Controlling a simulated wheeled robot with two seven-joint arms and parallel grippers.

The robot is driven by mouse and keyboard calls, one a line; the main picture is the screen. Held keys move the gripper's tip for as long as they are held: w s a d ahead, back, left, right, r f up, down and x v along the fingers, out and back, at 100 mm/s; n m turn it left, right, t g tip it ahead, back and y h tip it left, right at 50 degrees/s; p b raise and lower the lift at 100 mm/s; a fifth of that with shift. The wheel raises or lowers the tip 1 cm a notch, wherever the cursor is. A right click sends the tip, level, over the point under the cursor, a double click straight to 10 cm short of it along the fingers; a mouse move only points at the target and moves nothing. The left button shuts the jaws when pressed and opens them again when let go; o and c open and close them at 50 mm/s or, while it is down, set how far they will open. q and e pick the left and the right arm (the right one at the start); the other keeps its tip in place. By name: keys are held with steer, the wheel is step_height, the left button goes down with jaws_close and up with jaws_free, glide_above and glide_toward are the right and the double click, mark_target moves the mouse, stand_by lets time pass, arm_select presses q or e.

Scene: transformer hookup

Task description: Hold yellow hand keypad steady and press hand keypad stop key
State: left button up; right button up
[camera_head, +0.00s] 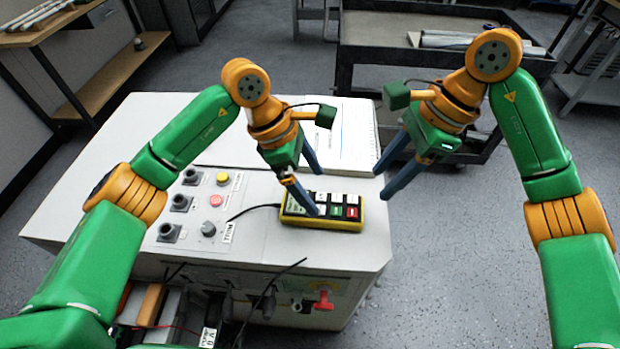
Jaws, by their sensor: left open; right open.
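The yellow hand keypad (293,219) lies flat on the light grey cabinet top, near its front right. It has white keys, a green key (336,211) and a red key (352,213); I take the red one as the stop key, but its label is too small to read. My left gripper (317,193) is open above the keypad; one blue finger overlaps the keypad's left part, the other is farther back. I cannot tell whether it touches. My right gripper (380,185) is open and empty, to the right of the keypad and past its edge.
The cabinet (250,240) has several knobs and buttons left of the keypad, including a yellow button (222,178) and a red one (216,200). A black cable (252,209) runs from the keypad's left end. White papers (350,135) lie behind. A dark cart (375,35) stands at the back.

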mark_target(324, 205)
arm_select(q)
steer(key=x, duration=0.5)
steer(key=shift+w+a+f, duration=0.15)
steer(key=shift+f, duration=0.25)
steer(key=shift+d+f, duration=0.3)
steer(key=shift+f, duration=0.25)
steer(key=c, duration=1.3)
arm_select(e)
steer(key=shift+a, duration=0.15)
arm_select(q)
steer(key=shift+c, duration=1.3)
arm_select(e)
steer(key=shift+c, duration=0.6)
jaws_close()
